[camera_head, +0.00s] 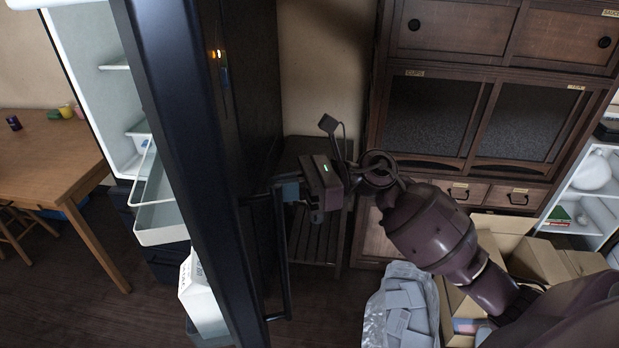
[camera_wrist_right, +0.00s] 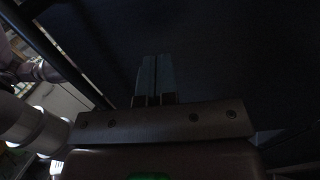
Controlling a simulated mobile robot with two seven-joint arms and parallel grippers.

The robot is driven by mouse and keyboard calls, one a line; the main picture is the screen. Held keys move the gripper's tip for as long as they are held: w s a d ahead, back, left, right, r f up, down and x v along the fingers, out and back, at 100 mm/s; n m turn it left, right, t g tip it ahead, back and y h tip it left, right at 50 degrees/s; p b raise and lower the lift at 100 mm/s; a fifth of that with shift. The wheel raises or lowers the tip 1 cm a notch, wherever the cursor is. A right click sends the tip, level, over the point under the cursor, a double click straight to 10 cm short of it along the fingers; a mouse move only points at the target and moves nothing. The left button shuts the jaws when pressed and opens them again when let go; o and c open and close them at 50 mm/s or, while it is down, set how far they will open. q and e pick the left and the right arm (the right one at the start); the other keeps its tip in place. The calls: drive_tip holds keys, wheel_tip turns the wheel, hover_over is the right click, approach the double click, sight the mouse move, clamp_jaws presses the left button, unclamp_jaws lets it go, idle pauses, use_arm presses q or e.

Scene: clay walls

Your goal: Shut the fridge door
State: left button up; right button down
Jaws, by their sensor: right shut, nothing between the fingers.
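The fridge door (camera_head: 190,130) is dark and stands wide open, seen nearly edge-on in the head view. The white fridge interior (camera_head: 95,75) shows to its left, with white door bins (camera_head: 160,222) on the door's inner side. A dark bar handle (camera_head: 284,255) runs down the door's outer face. My right gripper (camera_head: 285,190) is shut and empty, its fingers by the upper end of the handle, close to the door; contact cannot be told. In the right wrist view its fingers (camera_wrist_right: 157,78) are together against the dark door panel (camera_wrist_right: 235,60). My left gripper is not in view.
A wooden table (camera_head: 45,150) with small items stands at the left. A wooden cabinet (camera_head: 450,40) and a slatted rack (camera_head: 318,160) stand behind my right arm. Cardboard boxes (camera_head: 545,262) and a clear bag (camera_head: 400,300) lie on the floor at right.

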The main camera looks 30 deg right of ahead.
drive_tip(key=shift+p+x, duration=0.4)
drive_tip(key=shift+x, duration=1.55)
drive_tip(key=shift+a, duration=0.1)
